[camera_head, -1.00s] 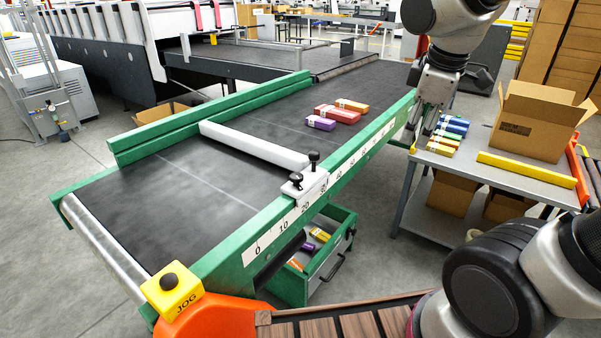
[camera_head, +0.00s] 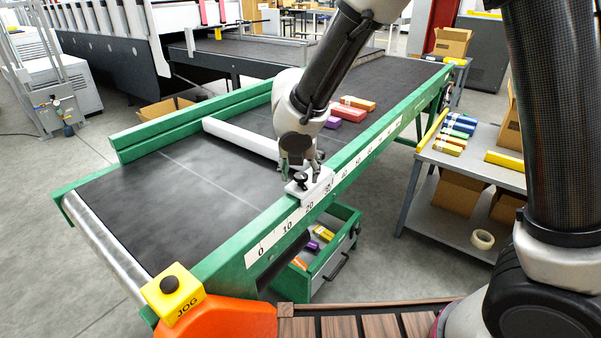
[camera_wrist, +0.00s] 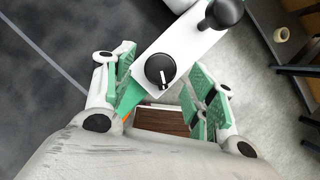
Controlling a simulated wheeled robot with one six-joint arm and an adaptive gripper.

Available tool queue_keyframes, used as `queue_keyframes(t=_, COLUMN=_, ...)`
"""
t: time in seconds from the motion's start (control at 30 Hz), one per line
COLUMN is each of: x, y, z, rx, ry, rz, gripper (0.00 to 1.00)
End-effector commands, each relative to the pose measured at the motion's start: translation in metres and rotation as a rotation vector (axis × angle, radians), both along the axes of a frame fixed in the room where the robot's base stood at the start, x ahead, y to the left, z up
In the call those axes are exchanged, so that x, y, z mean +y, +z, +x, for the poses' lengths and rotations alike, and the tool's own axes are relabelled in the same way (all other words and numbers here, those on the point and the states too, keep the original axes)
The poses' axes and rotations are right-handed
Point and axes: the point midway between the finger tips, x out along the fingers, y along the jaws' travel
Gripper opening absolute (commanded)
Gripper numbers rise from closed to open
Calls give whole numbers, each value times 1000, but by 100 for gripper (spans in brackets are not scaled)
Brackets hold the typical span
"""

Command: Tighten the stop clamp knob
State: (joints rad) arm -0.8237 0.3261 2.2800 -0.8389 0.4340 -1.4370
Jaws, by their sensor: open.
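The white stop clamp block (camera_head: 318,187) sits on the green side rail beside the printed scale, at the end of the white stop bar (camera_head: 240,139). In the wrist view, a round black knob (camera_wrist: 160,70) with a white pointer line stands on the white block (camera_wrist: 178,48). A second, ball-like black knob (camera_wrist: 224,13) stands at the block's far end. My gripper (camera_head: 300,160) is over the block. In the wrist view my gripper (camera_wrist: 163,88) is open, its green-padded fingers either side of the pointer knob and apart from it.
Orange, red and purple cartons (camera_head: 348,110) lie on the dark belt (camera_head: 160,190). A yellow jog box (camera_head: 172,293) is at the near end. An open green drawer (camera_head: 325,250) hangs below the rail. A grey table (camera_head: 470,170) with small cartons stands right.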

Motion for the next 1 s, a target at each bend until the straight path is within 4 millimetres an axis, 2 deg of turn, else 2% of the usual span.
queue_keyframes(t=0.13, x=-1, y=-12, z=5, rx=1, ry=-1, rz=0, gripper=56)
queue_keyframes(t=0.4, x=-1, y=-14, z=6, rx=1, ry=-1, rz=2, gripper=56)
queue_keyframes(t=0.43, x=-1, y=-14, z=6, rx=1, ry=-1, rz=2, gripper=54)
queue_keyframes(t=0.67, x=-1, y=-14, z=6, rx=1, ry=-3, rz=1, gripper=12)
queue_keyframes(t=1.0, x=-1, y=-14, z=6, rx=0, ry=-35, rz=0, gripper=11)
